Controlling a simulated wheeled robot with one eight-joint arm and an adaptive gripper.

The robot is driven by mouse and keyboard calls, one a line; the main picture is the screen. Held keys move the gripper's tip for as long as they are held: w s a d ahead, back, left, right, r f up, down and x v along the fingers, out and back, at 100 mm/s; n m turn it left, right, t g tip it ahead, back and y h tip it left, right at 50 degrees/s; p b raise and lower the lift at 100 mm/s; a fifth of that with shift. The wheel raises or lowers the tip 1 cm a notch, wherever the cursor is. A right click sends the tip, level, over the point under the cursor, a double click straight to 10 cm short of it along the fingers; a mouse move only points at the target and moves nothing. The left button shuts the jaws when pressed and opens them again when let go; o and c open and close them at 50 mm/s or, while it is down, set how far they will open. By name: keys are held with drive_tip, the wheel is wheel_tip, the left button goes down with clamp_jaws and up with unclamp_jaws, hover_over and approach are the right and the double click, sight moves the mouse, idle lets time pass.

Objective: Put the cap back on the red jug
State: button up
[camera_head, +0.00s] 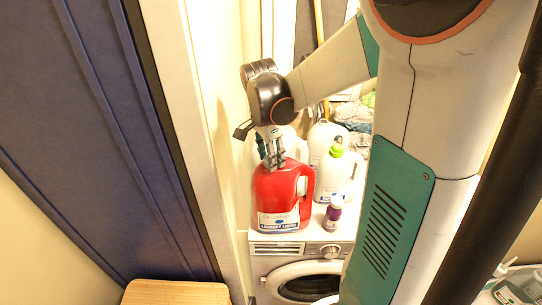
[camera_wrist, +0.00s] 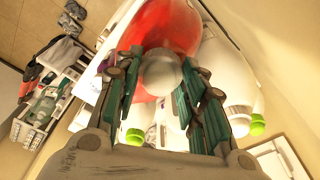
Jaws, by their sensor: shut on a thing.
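The red jug (camera_head: 277,195), with a laundry-liquid label, stands upright on top of the washer (camera_head: 300,248). My gripper (camera_head: 274,163) points down at the top of the jug. In the wrist view, the gripper (camera_wrist: 162,58) is shut on a round whitish-grey cap (camera_wrist: 160,74) between its two fingers. The red jug's body (camera_wrist: 160,30) shows just behind the cap. The jug's neck is hidden by the cap and fingers. I cannot tell whether the cap rests on the neck or hangs just above it.
A white jug with a green cap (camera_head: 334,176) stands right of the red jug, another white jug (camera_head: 325,136) behind it. A small dark purple bottle (camera_head: 333,212) stands near the front. A pale wall is close on the left. A wooden-topped piece (camera_head: 175,293) is at lower left.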

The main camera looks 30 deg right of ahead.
drive_tip(key=shift+m, duration=0.4)
drive_tip(key=o, duration=1.1)
drive_tip(key=shift+c, duration=0.5)
